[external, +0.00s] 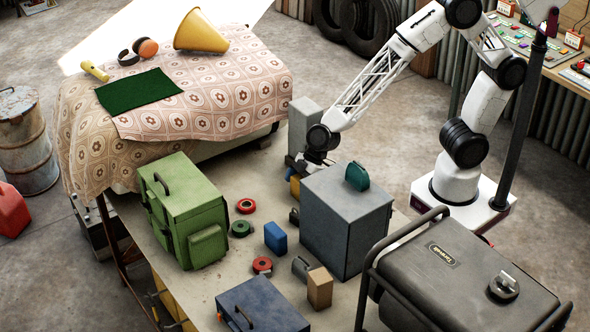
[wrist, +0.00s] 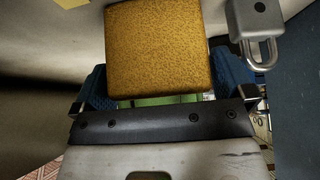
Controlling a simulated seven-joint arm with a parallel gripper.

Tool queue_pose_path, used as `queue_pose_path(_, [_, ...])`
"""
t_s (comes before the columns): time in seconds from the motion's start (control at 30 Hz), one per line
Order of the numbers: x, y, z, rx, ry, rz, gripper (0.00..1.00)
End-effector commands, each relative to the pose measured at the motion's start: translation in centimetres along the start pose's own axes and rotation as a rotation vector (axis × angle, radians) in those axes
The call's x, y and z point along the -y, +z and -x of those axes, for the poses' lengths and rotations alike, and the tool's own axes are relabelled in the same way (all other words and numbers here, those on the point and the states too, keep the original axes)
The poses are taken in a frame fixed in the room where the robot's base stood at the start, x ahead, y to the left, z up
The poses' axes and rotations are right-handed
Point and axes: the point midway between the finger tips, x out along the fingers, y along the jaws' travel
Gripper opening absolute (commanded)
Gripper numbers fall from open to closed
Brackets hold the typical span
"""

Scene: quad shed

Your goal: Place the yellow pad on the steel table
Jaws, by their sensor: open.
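The yellow pad (wrist: 160,50) is a square, speckled, mustard-coloured block in the wrist view, lying between my gripper's blue fingers. In the external view only a small yellow piece of it (external: 295,187) shows, below my gripper and left of the grey box. My gripper (wrist: 170,92) is open, with one finger on each side of the pad; contact cannot be made out. In the external view my gripper (external: 305,168) is low and partly hidden behind the grey box. A pale worktop (external: 200,285), perhaps the steel table, carries several objects.
A grey box (external: 345,225) stands close right of my gripper, and a grey block (external: 304,125) behind it. A padlock (wrist: 258,30) lies right of the pad. A green bag (external: 185,210), blue block (external: 275,238) and tape rolls (external: 242,229) crowd the worktop. A cloth-covered surface (external: 225,90) is behind.

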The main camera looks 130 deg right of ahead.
Motion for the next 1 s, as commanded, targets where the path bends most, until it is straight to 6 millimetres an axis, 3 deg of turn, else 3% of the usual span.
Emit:
queue_pose_path(0.6, [0.0, 0.0, 9.1, -0.002, 0.0, 0.0, 1.0])
queue_pose_path(0.8, [0.0, 0.0, 10.7, -0.001, 0.0, 0.0, 1.0])
queue_pose_path(1.0, [0.0, 0.0, 11.2, 0.0, -0.001, 0.001, 1.0])
